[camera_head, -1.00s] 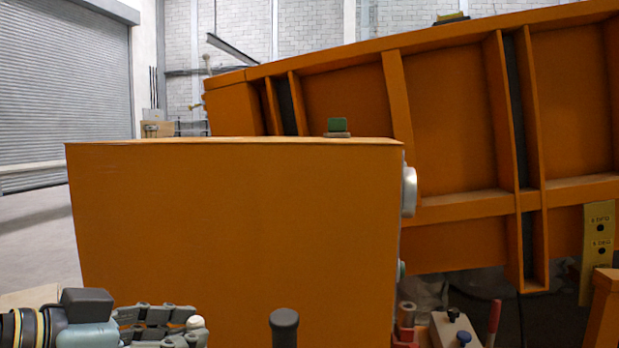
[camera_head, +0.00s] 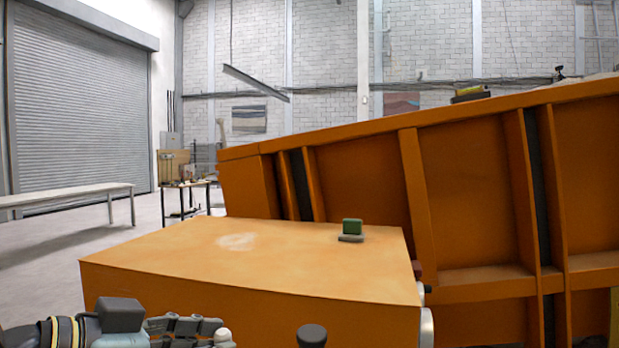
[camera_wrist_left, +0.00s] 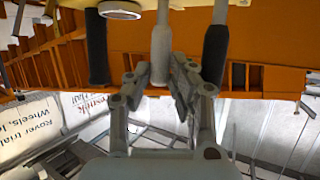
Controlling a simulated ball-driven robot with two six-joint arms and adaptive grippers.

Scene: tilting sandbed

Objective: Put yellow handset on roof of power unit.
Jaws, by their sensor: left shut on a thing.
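The power unit appears to be the orange box with the flat roof (camera_head: 180,250) in front of me. A small yellow and black thing (camera_head: 470,92), perhaps the yellow handset, sits on the high rim of the orange sandbed (camera_head: 360,180) behind it. My left gripper (camera_head: 205,332) is low at the left, in front of the box. It is shut on a pale handle (camera_head: 223,337) with a rounded white end. The wrist view shows the pale handle (camera_wrist_left: 161,45) between the fingers (camera_wrist_left: 160,88). My right gripper is not in view.
A small green block on a grey base (camera_head: 351,230) stands near the roof's back right edge. A dark-gripped lever (camera_head: 312,336) stands right of the gripper. A long bench (camera_head: 70,197) and a table (camera_head: 186,184) are at the left. Most of the roof is clear.

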